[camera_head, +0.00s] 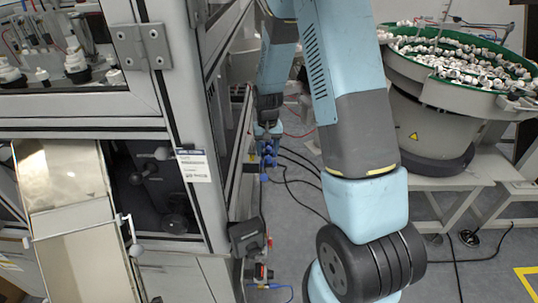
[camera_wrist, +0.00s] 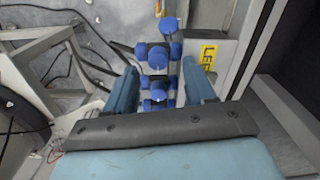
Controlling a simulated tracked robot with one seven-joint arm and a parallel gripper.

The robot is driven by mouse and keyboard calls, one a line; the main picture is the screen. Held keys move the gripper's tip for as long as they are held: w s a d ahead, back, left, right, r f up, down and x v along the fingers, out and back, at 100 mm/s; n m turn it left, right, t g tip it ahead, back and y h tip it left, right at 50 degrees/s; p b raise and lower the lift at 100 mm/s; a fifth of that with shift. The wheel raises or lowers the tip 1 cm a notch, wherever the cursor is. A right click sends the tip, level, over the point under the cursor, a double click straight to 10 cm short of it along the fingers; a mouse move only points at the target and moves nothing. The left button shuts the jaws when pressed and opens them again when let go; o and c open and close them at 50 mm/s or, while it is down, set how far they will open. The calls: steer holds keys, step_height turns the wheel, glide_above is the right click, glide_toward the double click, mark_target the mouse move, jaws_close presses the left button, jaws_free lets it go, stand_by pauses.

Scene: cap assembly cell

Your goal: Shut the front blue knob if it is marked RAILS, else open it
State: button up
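Several blue knobs sit in a row on valve bodies at the side of the machine frame. In the wrist view, one blue knob (camera_wrist: 169,25) is at the top, with others (camera_wrist: 161,83) below it, between and beyond my fingers. A yellow label (camera_wrist: 208,55) beside them shows letters like "LEF"; the rest is cut off, and I see no RAILS marking. My gripper (camera_wrist: 160,72) is open, its two fingers on either side of the row; I cannot tell whether they touch a knob. In the head view, my gripper (camera_head: 267,130) is just above the blue knobs (camera_head: 267,149).
The machine frame (camera_head: 205,190) stands close on the left of my arm. A bowl feeder full of caps (camera_head: 425,110) stands on a bench at right. Black hoses and cables (camera_head: 290,165) run near the knobs and over the floor.

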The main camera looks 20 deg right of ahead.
mark_target(268, 156)
step_height(268, 156, up, 4)
steer(key=shift+w+d, duration=0.15)
steer(key=shift+s+r, duration=0.2)
steer(key=shift+r, duration=0.3)
